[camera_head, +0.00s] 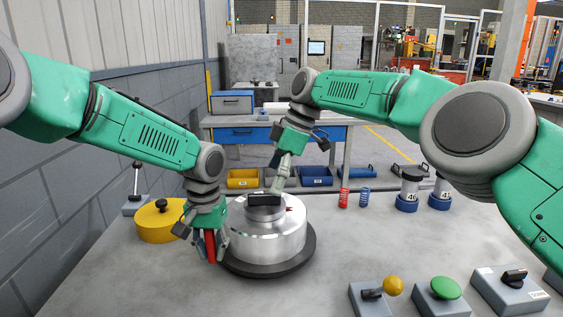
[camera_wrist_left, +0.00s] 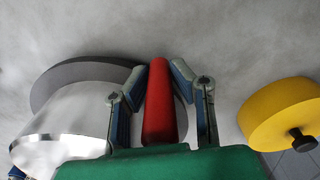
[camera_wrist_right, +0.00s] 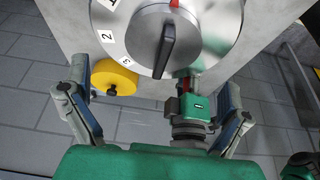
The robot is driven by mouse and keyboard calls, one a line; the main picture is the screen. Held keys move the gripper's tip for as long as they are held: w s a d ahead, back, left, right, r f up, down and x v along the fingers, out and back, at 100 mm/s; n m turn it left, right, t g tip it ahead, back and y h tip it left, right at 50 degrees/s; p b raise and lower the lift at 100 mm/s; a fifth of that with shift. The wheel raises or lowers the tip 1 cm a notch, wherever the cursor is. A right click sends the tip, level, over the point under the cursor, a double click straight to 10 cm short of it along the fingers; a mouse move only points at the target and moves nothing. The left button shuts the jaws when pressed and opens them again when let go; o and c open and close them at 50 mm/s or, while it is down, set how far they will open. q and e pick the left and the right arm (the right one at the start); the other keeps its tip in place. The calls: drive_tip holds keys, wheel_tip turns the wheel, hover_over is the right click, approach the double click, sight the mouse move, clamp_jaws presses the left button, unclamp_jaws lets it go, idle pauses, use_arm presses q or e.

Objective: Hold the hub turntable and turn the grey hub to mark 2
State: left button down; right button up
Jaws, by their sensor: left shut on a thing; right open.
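The silver turntable (camera_head: 268,240) sits on a dark round base on the table. My left gripper (camera_head: 212,246) is shut on its red handle (camera_wrist_left: 158,105) at the left side. The grey hub (camera_head: 262,211) is on top, with a black bar knob (camera_head: 264,199). In the right wrist view the knob (camera_wrist_right: 165,48) stands nearly upright, its upper end towards a red mark (camera_wrist_right: 173,3). White labels 2 (camera_wrist_right: 106,36) and 3 sit to its left; a third label is cut off. My right gripper (camera_head: 281,180) is open above the hub, the knob lying ahead of its fingers.
A yellow round lid with a black knob (camera_head: 155,222) lies close to the left gripper. Red and blue springs (camera_head: 343,198) and two blue-based cylinders (camera_head: 408,190) stand at the back right.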

sight(264, 203)
drive_tip(key=x, duration=0.6)
drive_tip(key=shift+a+f, duration=0.1)
drive_tip(key=shift+f, duration=0.15)
drive_tip(key=shift+r, duration=0.1)
drive_tip(key=c, duration=1.6)
drive_tip(key=o, duration=1.6)
